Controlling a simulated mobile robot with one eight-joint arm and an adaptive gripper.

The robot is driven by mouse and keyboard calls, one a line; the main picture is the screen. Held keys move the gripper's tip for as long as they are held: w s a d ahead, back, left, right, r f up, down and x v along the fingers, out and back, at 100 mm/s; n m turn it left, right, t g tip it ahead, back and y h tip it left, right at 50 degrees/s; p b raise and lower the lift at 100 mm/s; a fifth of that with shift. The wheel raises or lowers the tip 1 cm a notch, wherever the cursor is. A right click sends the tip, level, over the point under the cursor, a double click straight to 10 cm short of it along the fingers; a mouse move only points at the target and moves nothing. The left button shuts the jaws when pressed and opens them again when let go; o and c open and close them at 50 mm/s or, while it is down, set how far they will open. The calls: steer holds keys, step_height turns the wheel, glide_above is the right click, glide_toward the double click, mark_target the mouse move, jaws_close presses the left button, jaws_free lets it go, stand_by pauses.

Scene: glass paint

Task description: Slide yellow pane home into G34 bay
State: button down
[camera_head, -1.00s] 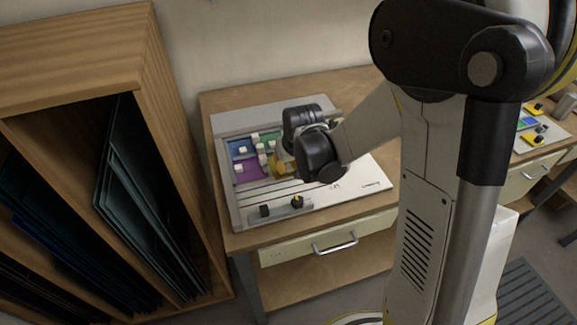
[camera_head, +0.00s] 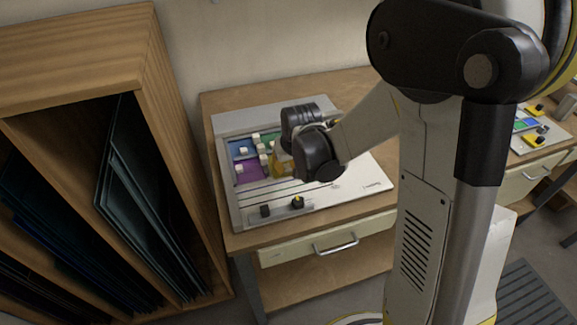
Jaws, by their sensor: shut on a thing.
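My gripper (camera_head: 288,160) is low over the white panel (camera_head: 350,195) on the wooden bench, partly hidden by its own dark wrist. A yellow piece (camera_head: 279,168), which looks like the yellow pane, shows at the fingers, and the gripper is shut on it. To its left in the panel lie a blue pane (camera_head: 238,150) and a purple pane (camera_head: 251,174), with a green pane (camera_head: 268,139) behind. I cannot read a G34 label, and I cannot tell whether the yellow pane is fully seated in a bay.
Several small white blocks stand on the panes, one on the purple pane (camera_head: 239,169). Two dark knobs, one with a yellow mark (camera_head: 297,202), sit at the panel's front. A wooden rack (camera_head: 160,130) of dark sheets stands close on the left. Another panel (camera_head: 530,130) lies far right.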

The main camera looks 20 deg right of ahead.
steer(key=shift+w+a, duration=0.65)
steer(key=shift+a, duration=0.1)
stand_by(1.2)
steer(key=c, duration=1.3)
jaws_free()
steer(key=shift+r, duration=0.15)
steer(key=shift+r+p, duration=2.3)
steer(key=shift+r, duration=1.1)
